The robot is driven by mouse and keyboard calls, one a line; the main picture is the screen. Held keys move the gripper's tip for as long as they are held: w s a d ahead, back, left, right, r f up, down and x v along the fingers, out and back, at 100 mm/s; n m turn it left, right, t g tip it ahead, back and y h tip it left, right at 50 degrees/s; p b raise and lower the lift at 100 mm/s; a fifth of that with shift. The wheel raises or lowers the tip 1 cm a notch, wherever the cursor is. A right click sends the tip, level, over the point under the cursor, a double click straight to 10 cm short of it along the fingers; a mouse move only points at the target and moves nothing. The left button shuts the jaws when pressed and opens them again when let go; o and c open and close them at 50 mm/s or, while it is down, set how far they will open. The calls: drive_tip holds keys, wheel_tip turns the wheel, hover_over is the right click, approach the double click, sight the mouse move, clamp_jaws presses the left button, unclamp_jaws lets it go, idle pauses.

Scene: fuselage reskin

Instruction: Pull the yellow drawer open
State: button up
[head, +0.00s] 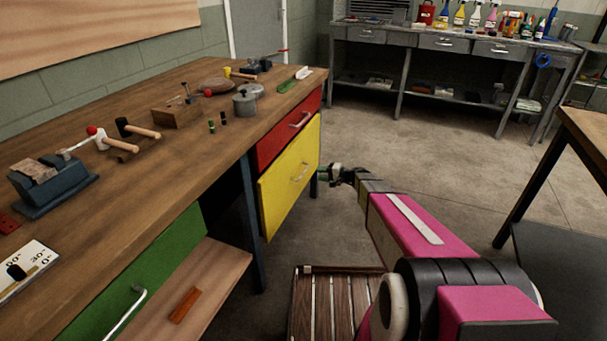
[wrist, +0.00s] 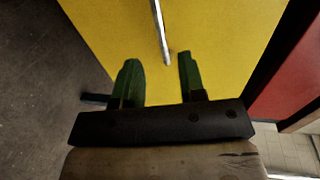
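The yellow drawer (head: 278,196) is in the wooden workbench, below a red drawer, and its front looks flush with the bench. In the wrist view the yellow front (wrist: 220,45) fills the upper middle, and the handle (wrist: 160,30) runs down from the top edge, ahead of the gap between the fingers. My gripper (head: 325,174) is just right of the drawer front. In the wrist view its two green fingers (wrist: 160,80) are apart with nothing between them. The handle lies beyond the fingertips.
The red drawer (head: 290,130) sits directly above. A green drawer (head: 140,270) and an open shelf (head: 195,290) are nearer. A slatted wooden platform (head: 325,300) lies on the floor below my arm.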

sight(303, 173)
drive_tip(key=x, duration=0.9)
drive_tip(key=shift+a, duration=0.25)
clamp_jaws()
